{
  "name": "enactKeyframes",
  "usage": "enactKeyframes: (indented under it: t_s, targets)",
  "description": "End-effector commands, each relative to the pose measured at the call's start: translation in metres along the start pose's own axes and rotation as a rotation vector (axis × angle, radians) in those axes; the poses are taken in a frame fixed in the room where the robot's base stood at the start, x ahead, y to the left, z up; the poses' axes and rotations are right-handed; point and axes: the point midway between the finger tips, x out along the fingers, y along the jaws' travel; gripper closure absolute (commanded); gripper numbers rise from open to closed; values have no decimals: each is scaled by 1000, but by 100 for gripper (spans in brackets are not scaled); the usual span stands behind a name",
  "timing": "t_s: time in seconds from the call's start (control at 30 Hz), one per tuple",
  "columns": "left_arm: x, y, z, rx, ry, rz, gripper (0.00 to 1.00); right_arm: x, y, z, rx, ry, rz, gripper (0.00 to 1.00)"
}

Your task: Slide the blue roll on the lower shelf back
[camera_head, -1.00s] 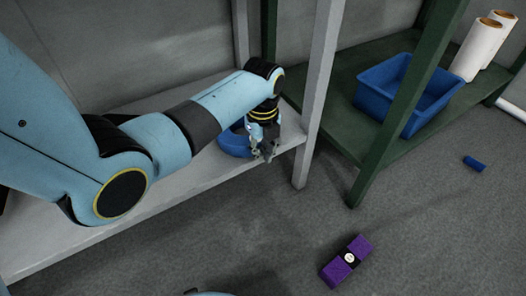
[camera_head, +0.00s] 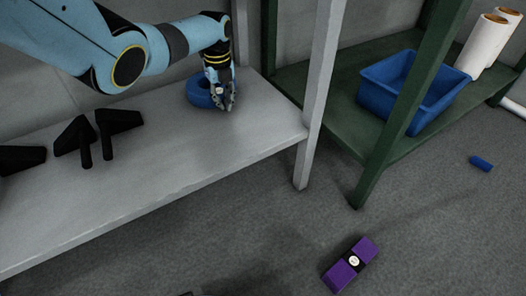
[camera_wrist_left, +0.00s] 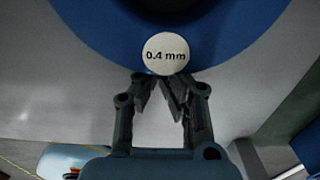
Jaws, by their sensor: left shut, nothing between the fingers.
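The blue roll (camera_head: 200,92) lies flat on the grey lower shelf (camera_head: 200,160), toward its back and right end. In the left wrist view the blue roll (camera_wrist_left: 235,35) fills the top, with a round white label (camera_wrist_left: 166,54) reading "0.4 mm". My left gripper (camera_head: 228,104) is at the roll's front right side, fingers pointing down. In the left wrist view its closed fingertips (camera_wrist_left: 160,80) meet at the label's lower edge, touching or very close to the roll. Nothing is between them. My right gripper is not in view.
Several black tools or brackets (camera_head: 118,122) lie on the shelf's left part. A pale upright post (camera_head: 318,90) stands at the shelf's right corner. A green rack holds a blue bin (camera_head: 408,95). A purple box (camera_head: 350,265) and a small blue cylinder (camera_head: 481,163) lie on the floor.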

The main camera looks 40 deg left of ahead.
Motion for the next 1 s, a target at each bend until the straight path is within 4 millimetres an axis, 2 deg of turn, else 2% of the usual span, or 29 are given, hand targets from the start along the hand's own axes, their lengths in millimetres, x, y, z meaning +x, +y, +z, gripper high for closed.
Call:
enactKeyframes:
  t_s: [0.17,0.53,0.67,0.77,1.0]
  targets:
    - [0,1,11,-1,-3,0,100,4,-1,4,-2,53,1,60]
    - [-2,0,11,0,-3,-2,100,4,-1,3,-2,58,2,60]
    - [-9,0,11,-1,-4,-4,100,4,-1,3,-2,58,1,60]
    - [-24,-1,11,1,-6,-4,100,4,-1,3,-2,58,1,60]
    - [-78,0,12,1,-6,-4,100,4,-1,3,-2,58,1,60]
